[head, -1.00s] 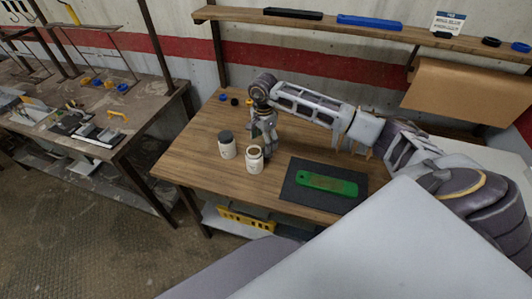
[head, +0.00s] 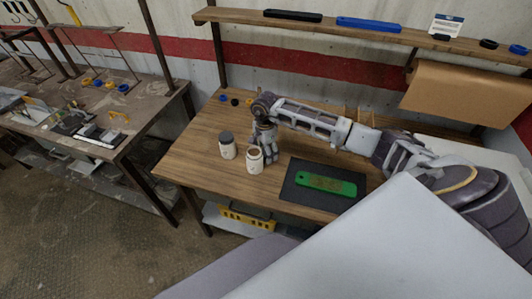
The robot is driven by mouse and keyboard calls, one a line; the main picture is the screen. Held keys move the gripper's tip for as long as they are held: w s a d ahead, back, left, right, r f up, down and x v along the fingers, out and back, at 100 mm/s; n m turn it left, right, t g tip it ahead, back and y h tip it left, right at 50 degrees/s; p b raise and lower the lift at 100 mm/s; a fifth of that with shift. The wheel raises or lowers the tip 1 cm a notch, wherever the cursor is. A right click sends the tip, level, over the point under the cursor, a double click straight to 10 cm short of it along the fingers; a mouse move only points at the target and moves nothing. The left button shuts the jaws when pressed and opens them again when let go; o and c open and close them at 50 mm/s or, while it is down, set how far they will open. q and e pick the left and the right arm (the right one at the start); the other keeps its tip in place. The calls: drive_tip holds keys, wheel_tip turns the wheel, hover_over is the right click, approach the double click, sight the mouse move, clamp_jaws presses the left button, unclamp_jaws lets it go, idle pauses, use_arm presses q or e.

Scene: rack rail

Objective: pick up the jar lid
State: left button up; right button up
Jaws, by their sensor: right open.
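A white jar (head: 227,150) with a dark lid (head: 226,137) on it stands on the wooden bench. A second white jar (head: 254,165) stands to its right and nearer; its top looks open and brownish, with no dark lid on it. My right gripper (head: 270,160) points down just behind and right of this second jar, which hides part of it. It is open, and I see nothing held. I cannot tell whether it touches the jar or the bench. No loose lid is clearly recognisable. My left gripper is not in view.
A green tool (head: 327,184) lies on a dark mat (head: 332,205) to the right. A shelf (head: 330,27) runs above. The bench's left front (head: 185,165) is clear.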

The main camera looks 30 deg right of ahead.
idle(0.3)
drive_tip(key=c, duration=0.8)
wheel_tip(320, 180, up, 10)
drive_tip(key=b, duration=0.1)
drive_tip(key=shift+b, duration=0.35)
idle(0.9)
